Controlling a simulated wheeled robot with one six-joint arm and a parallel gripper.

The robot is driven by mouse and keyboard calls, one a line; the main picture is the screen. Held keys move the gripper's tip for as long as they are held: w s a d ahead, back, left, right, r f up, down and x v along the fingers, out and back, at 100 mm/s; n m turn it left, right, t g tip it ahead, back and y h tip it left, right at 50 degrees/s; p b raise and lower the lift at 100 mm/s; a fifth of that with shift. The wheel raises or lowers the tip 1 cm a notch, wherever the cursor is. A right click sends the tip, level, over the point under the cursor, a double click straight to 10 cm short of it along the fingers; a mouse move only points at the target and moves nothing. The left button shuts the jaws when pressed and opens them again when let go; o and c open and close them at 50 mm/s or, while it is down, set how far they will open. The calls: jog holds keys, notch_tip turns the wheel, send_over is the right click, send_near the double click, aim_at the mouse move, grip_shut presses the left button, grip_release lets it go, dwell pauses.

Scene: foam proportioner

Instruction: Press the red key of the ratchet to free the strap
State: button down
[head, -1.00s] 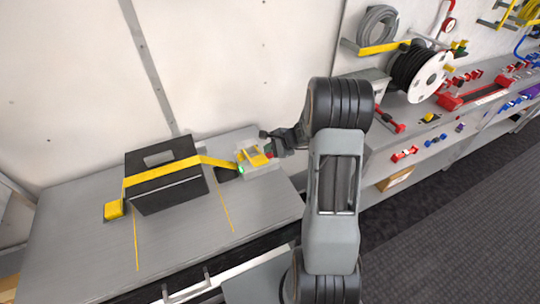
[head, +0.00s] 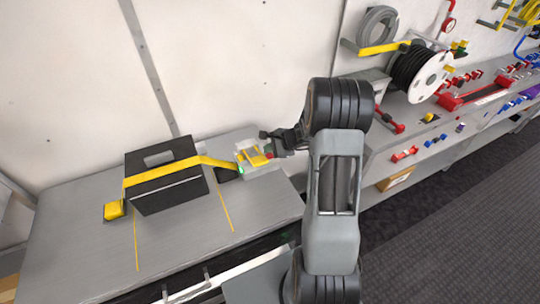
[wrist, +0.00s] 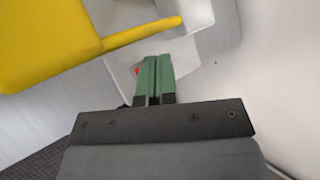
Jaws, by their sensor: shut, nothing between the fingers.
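The ratchet (head: 252,157) is a pale block with a yellow handle on the grey bench, right of a black case (head: 163,184). The yellow strap (head: 210,161) runs over the case to the ratchet. A small green light shows on the ratchet's left side. My gripper (head: 271,144) is shut and empty at the ratchet's right side. In the wrist view its green fingertips (wrist: 155,64) are together, with the yellow handle (wrist: 50,40) to the upper left. A sliver of the red key (wrist: 137,70) shows just left of the fingertips; the rest is hidden. I cannot tell whether they touch.
A yellow strap anchor (head: 114,209) sits left of the case. Yellow lines mark the bench (head: 185,235) in front of it, where the surface is clear. A wall (head: 220,70) stands close behind. A shelf with a hose reel (head: 420,75) is on the right.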

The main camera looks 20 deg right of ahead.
aim_at(270, 156)
jog(key=shift+f, duration=0.15)
dwell(0.5)
jog(key=shift+f+b, duration=0.3)
jog(key=shift+b, duration=0.35)
jog(key=shift+f+b, duration=0.4)
jog(key=shift+b, duration=0.1)
dwell(0.5)
jog(key=shift+r, duration=0.1)
jog(key=shift+r+p, duration=0.5)
jog(key=shift+r, duration=0.3)
jog(key=shift+r, duration=0.1)
jog(key=shift+r+p, duration=1.65)
jog(key=shift+r, duration=0.7)
